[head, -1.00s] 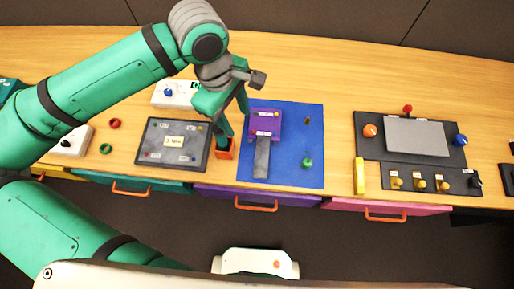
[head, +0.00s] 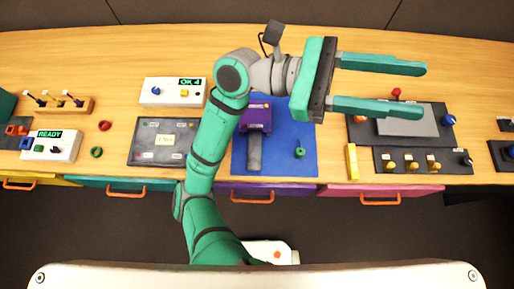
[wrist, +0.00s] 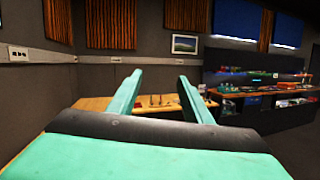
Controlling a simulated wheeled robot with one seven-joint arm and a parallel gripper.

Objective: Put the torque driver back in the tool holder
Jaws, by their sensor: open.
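My gripper (head: 405,88) is raised over the bench, pointing right, with its two green fingers spread and nothing between them. It also shows open and empty in the wrist view (wrist: 160,80). A wooden rack (head: 82,105) at the left of the bench holds several small upright tools (head: 62,102); it looks like the tool holder. I cannot tell whether the torque driver is among them. No tool shows in my gripper. My arm covers part of the bench beside the grey panel.
A blue mat (head: 284,165) carries a purple fixture (head: 256,119) and a green knob (head: 300,153). A grey panel (head: 147,153) lies left of my arm. A white box (head: 160,92) reads OK. A dark control panel (head: 440,138) lies below my fingers. Bare wood is free along the back.

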